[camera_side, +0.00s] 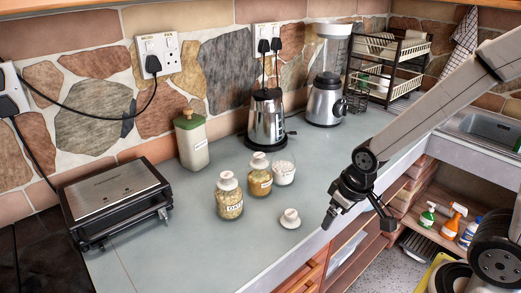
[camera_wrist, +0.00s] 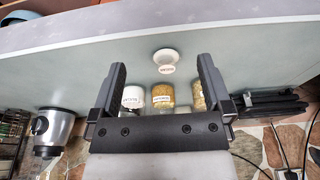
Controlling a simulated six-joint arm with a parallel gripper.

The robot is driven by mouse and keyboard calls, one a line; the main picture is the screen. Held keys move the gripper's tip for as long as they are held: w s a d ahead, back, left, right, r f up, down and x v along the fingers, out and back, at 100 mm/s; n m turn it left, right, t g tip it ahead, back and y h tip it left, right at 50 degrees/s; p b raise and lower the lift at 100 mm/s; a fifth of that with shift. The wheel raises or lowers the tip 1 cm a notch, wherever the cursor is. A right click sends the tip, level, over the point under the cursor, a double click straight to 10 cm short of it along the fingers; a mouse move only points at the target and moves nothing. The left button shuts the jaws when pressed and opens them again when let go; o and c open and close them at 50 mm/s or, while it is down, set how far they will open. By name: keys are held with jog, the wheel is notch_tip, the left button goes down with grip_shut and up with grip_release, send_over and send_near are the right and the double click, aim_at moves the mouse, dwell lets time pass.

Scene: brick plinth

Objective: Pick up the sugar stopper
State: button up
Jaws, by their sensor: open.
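The sugar stopper (camera_side: 290,218) is a small white round stopper standing alone on the grey-green counter, near its front edge. It also shows in the wrist view (camera_wrist: 166,56), between the lines of my two fingers. My gripper (camera_side: 358,215) is open and empty. In the side view it is to the right of the stopper, apart from it, around the counter's front edge. In the wrist view its two dark fingers (camera_wrist: 161,66) are spread wide. A lidless glass jar of white contents (camera_side: 284,173) stands behind the stopper.
Two stoppered glass jars, one labelled oats (camera_side: 229,197) and one beside it (camera_side: 260,176), stand left of the stopper. A green-lidded canister (camera_side: 191,140), kettle (camera_side: 267,120), blender (camera_side: 326,98) and grill (camera_side: 117,198) stand farther off. The counter right of the stopper is clear.

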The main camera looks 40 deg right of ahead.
jog(key=shift+w, duration=0.1)
jog(key=n+g, duration=0.2)
jog(key=n, duration=2.2)
send_over(292, 214)
jog(key=s, duration=0.1)
jog(key=shift+s+f, duration=0.1)
jog(key=shift+f, duration=0.85)
jog(key=shift+w+f+n+g, duration=0.15)
jog(key=shift+w+n, duration=0.2)
jog(key=shift+n, duration=0.4)
jog(key=shift+w+f+n+g, duration=0.15)
jog(key=shift+w+n, duration=0.15)
jog(key=shift+n, duration=0.45)
jog(key=shift+f, duration=1.25)
